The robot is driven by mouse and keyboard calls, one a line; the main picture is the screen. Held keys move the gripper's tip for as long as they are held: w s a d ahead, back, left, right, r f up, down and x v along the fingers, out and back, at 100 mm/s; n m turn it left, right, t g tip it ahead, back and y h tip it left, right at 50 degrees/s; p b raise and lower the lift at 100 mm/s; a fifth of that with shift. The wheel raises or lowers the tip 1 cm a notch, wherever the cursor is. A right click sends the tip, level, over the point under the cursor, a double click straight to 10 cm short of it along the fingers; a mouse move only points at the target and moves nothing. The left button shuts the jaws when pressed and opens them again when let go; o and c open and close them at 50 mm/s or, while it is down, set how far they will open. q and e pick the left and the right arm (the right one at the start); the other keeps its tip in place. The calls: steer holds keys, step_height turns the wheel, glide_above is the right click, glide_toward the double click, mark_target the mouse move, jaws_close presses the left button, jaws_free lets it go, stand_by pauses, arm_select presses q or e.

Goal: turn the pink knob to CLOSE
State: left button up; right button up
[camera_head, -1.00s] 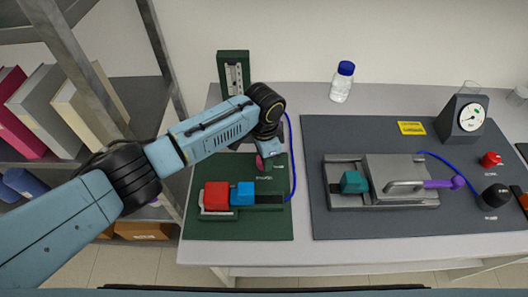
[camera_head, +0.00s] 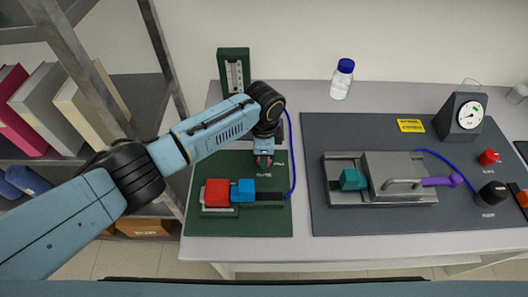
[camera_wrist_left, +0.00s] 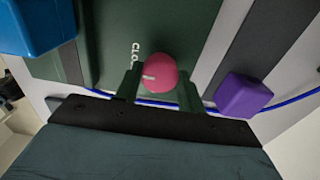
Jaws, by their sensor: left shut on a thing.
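The pink knob (camera_wrist_left: 159,73) is a round pink piece with a pale mark on its face, on the dark green panel (camera_head: 240,222). In the head view only a little of the knob (camera_head: 264,161) shows below my left gripper (camera_head: 264,158). In the left wrist view the dark green fingers of my left gripper (camera_wrist_left: 160,88) stand on either side of the knob and are shut on it. A white label starting "CLO" (camera_wrist_left: 135,52) is beside the knob, its end hidden. My right gripper is not in view.
A red block (camera_head: 217,192) and a blue block (camera_head: 243,190) sit just in front of the knob. A blue tube (camera_head: 291,150) runs along the panel's right side. A metal clamp rig (camera_head: 400,178) stands on the grey mat. A purple block (camera_wrist_left: 243,95) shows in the wrist view.

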arm_select(q)
steer(key=shift+d, duration=0.1)
steer(key=o, duration=1)
step_height(320, 180, up, 14)
steer(key=shift+f, duration=0.25)
steer(key=shift+s+f, duration=0.1)
